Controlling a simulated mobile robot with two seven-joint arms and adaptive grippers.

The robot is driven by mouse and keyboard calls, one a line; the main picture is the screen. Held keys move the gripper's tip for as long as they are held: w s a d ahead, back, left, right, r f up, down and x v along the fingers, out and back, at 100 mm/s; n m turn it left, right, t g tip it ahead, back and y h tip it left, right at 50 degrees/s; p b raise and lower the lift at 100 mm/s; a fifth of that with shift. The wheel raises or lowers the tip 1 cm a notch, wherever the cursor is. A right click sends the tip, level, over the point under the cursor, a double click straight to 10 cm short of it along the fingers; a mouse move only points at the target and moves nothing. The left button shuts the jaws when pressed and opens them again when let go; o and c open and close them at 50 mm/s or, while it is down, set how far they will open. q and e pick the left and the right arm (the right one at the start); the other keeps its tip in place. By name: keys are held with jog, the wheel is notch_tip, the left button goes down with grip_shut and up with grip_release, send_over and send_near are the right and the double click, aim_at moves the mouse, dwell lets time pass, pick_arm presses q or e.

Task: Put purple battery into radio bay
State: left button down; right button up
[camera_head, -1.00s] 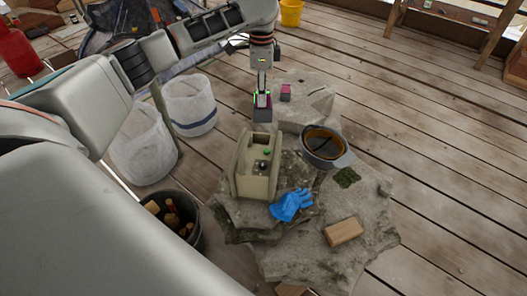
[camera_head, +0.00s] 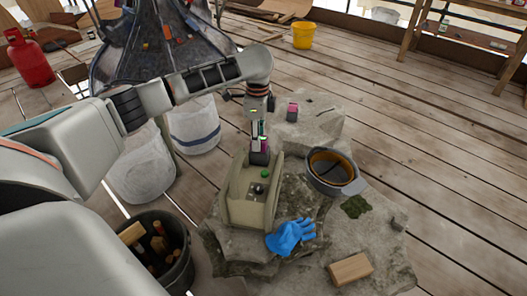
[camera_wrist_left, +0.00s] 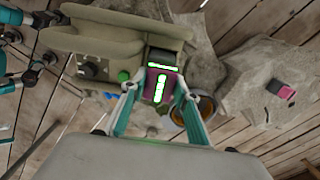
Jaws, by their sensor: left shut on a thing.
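The radio (camera_head: 248,207) is a beige-olive box with a green button and a dark knob, standing on the rock. My left gripper (camera_head: 260,141) is shut on the purple battery (camera_head: 259,157), which has a dark lower end and hangs upright at the radio's far top edge. In the left wrist view the battery (camera_wrist_left: 160,88) sits between the fingertips with green glowing marks, its dark end against or over the radio (camera_wrist_left: 110,42). I cannot tell whether it is inside the bay, whose opening is hidden. My right gripper is not in view.
A second pink-and-dark block (camera_head: 292,112) lies on the rear rock. A grey pot (camera_head: 333,172), a blue glove (camera_head: 290,236) and a wooden block (camera_head: 350,269) are around the radio. A dark bucket (camera_head: 180,270) and white sacks (camera_head: 195,125) stand at left.

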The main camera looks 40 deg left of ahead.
aim_at(261, 159)
pick_arm(q)
jog(key=shift+f, duration=0.4)
notch_tip(261, 159, down, 4)
jog(key=shift+f+b, duration=0.25)
jog(key=shift+b, duration=0.85)
jog(key=shift+r, duration=0.3)
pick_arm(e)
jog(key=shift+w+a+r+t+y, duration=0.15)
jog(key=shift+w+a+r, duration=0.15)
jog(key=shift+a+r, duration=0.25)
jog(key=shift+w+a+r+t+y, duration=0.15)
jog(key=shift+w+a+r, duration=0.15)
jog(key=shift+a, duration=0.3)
pick_arm(q)
jog(key=c, duration=1.7)
grip_release()
jog(key=shift+f, duration=0.1)
jog(key=shift+o, duration=0.9)
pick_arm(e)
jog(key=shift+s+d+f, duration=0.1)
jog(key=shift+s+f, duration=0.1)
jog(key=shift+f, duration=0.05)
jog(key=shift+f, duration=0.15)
